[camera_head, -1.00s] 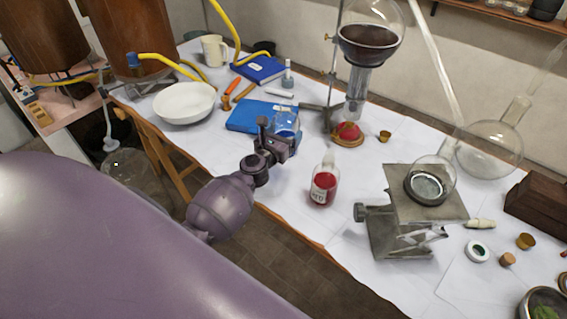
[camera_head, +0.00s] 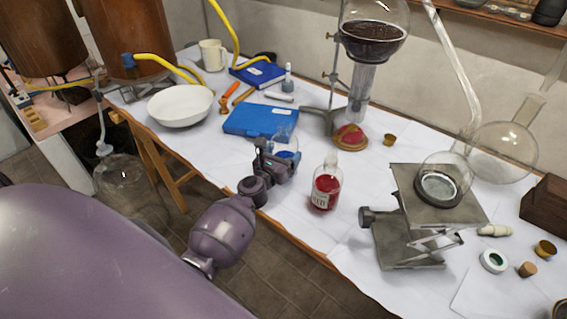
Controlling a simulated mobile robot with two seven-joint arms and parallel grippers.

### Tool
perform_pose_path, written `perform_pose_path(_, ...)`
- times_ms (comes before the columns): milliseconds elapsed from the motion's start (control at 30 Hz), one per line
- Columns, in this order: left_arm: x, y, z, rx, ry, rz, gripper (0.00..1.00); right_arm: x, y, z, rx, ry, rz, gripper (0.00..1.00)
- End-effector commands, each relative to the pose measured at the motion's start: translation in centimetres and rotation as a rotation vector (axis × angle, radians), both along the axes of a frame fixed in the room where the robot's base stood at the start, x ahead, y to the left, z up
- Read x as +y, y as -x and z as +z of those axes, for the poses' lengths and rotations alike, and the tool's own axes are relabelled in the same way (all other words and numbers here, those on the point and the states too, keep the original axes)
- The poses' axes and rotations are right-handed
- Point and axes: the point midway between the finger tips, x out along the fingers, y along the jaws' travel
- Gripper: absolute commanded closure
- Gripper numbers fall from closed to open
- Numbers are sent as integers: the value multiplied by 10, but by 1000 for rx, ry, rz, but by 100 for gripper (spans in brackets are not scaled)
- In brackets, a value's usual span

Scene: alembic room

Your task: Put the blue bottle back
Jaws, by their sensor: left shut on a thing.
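My left gripper (camera_head: 277,160) is shut on the blue bottle (camera_head: 286,142), a small clear glass bottle with blue liquid low inside. The fingers hide part of the bottle. It stays upright in the jaws over the near part of the white-covered table, in front of the blue case and left of the red bottle. I cannot tell whether its base touches the table. The red bottle (camera_head: 326,188), with a pale label, stands upright to the right of my left gripper, apart from it. My right gripper is not in view.
A blue case (camera_head: 252,120) and a white bowl (camera_head: 180,106) lie behind and left. A flask stand (camera_head: 338,80) rises behind. A metal lab jack (camera_head: 410,235) with a glass dish stands right. White table (camera_head: 225,165) is clear around the red bottle.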

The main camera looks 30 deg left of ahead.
Motion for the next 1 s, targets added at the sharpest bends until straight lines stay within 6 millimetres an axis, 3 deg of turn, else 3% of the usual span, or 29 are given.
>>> perform_pose_path(33,-1,0,-11,1,0,-1,65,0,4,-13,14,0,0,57)
perform_pose_path(200,-1,0,-27,2,1,0,65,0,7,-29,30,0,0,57)
perform_pose_path(500,0,-1,-24,-4,0,-1,65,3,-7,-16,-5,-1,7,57)
perform_pose_path(700,0,-1,-30,-2,-1,0,65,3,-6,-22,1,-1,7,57)
perform_pose_path(733,0,0,-30,0,0,0,12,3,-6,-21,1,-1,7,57)
perform_pose_path(800,0,0,-30,0,0,0,1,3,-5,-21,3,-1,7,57)
perform_pose_path(1000,0,0,-30,0,0,0,0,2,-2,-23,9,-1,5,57)
